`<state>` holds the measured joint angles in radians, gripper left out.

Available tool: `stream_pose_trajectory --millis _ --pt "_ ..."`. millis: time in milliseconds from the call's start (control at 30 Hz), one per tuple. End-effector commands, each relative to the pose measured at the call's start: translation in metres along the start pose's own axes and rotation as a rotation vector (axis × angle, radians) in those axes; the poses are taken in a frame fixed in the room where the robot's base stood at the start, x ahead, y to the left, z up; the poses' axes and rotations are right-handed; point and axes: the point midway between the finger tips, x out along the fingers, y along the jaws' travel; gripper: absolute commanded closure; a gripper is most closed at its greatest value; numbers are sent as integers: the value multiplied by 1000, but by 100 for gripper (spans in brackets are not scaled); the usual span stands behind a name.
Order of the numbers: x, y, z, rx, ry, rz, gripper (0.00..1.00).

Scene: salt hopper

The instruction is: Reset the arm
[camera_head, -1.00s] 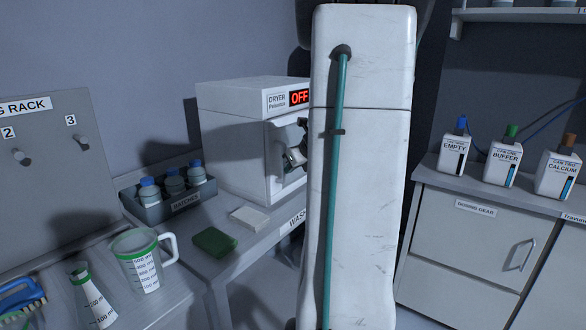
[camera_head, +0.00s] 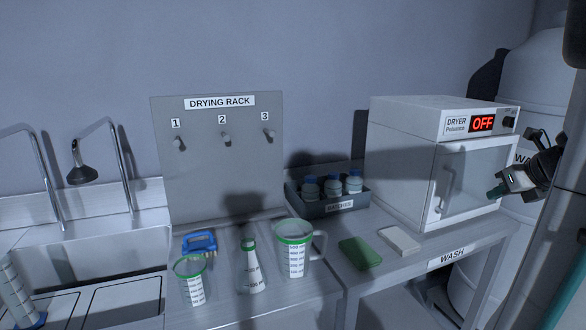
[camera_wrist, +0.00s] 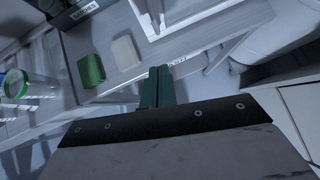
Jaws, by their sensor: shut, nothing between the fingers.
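My gripper (camera_head: 497,190) is at the right of the head view, in front of the dryer's lower right side. Its green fingers also show in the wrist view (camera_wrist: 158,85), close together with nothing between them. The wrist view looks down past them at the bench edge and floor. Part of my arm shows at the right edge of the head view.
The white dryer (camera_head: 400,170) reads OFF, its door shut. A green sponge (camera_head: 360,253) and a white block (camera_head: 400,241) lie on the wash bench. A tray (camera_head: 340,207) holds bottles. A jug (camera_head: 293,255), flask (camera_head: 250,270) and beaker (camera_head: 191,285) stand left, below the drying rack (camera_head: 215,150).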

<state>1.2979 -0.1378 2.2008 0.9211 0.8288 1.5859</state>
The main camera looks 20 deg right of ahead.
Motion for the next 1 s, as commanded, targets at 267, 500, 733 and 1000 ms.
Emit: stream_pose_trajectory --millis 267,500,733,1000 --pt "3 12 -15 -286 45 57 100" --pt "2 73 -45 -842 135 247 100" --pt "-6 166 -66 -1493 150 526 100" --pt "-36 266 -105 -2288 75 891 100"
